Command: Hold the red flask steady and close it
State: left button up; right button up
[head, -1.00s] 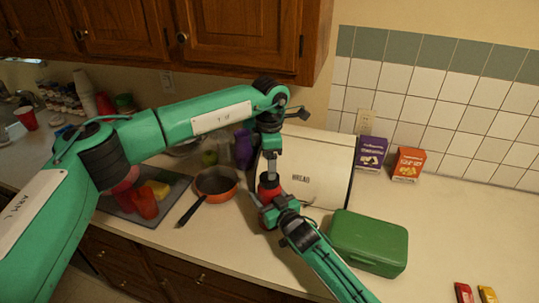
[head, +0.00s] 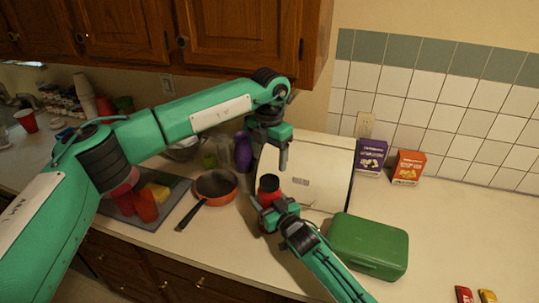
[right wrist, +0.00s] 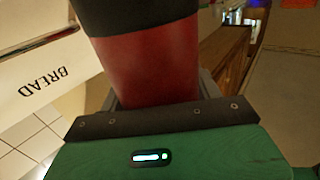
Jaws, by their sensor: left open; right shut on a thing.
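The red flask (head: 265,198) stands upright on the counter in front of the bread box, with a dark top. My right gripper (head: 272,208) is shut around its red body. The right wrist view shows the red body (right wrist: 155,70) between the fingers and a black part above it, cut off by the frame edge. I cannot tell whether this black part is a seated lid or the flask's own neck. My left gripper (head: 272,158) is open above the flask, pointing down and apart from it, with nothing visible in it.
The white bread box (head: 320,165) stands close behind the flask. A green box (head: 368,245) is to the right, an orange pan (head: 215,188) to the left. A purple bottle (head: 243,152) stands behind. The counter's right side is mostly clear.

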aim_at(269, 180)
pick_arm(q)
jog(key=shift+f, duration=4)
jog(key=c, duration=1)
jog(key=o, duration=1.2)
jog(key=shift+c, duration=0.2)
notch_tip(269, 180, up, 12)
